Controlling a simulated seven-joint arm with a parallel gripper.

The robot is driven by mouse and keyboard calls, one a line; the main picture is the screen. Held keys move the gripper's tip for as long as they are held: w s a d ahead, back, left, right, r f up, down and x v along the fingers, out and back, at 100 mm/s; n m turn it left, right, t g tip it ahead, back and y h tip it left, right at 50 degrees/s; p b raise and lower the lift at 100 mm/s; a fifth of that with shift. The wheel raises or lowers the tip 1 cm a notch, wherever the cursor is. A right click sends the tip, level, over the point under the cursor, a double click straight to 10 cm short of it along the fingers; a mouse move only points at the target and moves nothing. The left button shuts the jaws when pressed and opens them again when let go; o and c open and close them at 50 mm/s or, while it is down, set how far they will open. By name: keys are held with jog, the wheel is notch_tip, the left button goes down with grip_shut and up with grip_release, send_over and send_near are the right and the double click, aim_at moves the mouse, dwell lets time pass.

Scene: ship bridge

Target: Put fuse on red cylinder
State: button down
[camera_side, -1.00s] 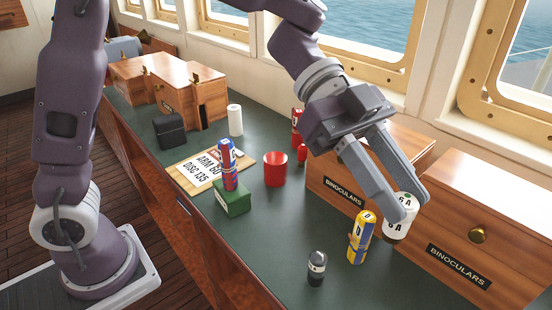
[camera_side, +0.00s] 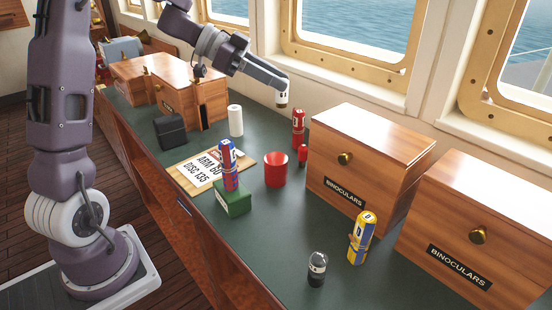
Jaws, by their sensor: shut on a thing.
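The red cylinder (camera_side: 276,172) stands upright on the dark green counter near the middle of the side view, with nothing on it. My gripper (camera_side: 281,97) is above the counter, higher in the picture than the red cylinder and close to the window side. It is shut on the fuse (camera_side: 281,101), a white piece with dark marking, of which only a small end shows at the fingertips. The rest of the fuse is hidden by the fingers. The fuse is apart from the red cylinder.
A tall red can (camera_side: 298,128) and a small red piece (camera_side: 302,156) stand right of the cylinder. A red-blue can (camera_side: 229,170) stands on a green block (camera_side: 236,203). Binoculars boxes (camera_side: 365,165) stand right. A yellow-blue can (camera_side: 361,240) and dark cylinder (camera_side: 317,270) are in front.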

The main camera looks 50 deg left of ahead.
jog(key=a, duration=0.2)
send_over(271, 158)
notch_tip(271, 158, down, 15)
jog(key=shift+s, duration=0.1)
jog(key=shift+f, duration=0.1)
jog(key=c, duration=1.1)
grip_release()
